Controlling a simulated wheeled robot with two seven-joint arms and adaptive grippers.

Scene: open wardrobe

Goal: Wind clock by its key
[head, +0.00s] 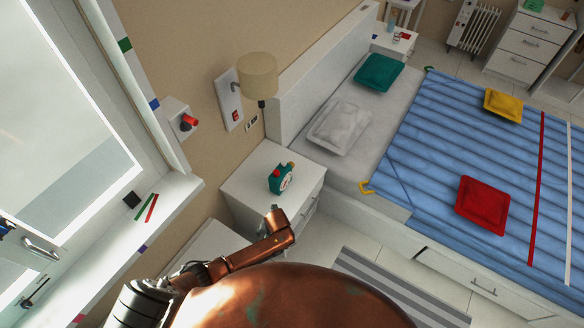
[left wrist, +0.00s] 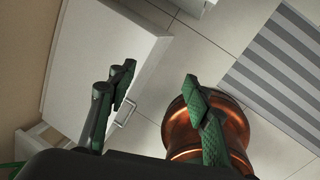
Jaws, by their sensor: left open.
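A small green clock (head: 281,179) stands on the white nightstand (head: 249,174) beside the bed in the head view. Its pale round face is turned toward the lower right. A small reddish part shows at its top; I cannot make out a key. My left gripper (left wrist: 158,76) is open and empty in the left wrist view, its dark green fingers spread wide above the floor and a white cabinet (left wrist: 95,60). The clock is not in that view, and the fingers are apart from everything. The left gripper's fingertips are not clear in the head view. My right gripper is not in view.
A lamp (head: 258,76) hangs on the wall behind the nightstand. The bed (head: 440,140) with cushions stands right, and a window sill (head: 165,205) left. A striped rug (head: 385,285) lies on the floor. A low white cabinet (head: 205,245) stands left of the nightstand.

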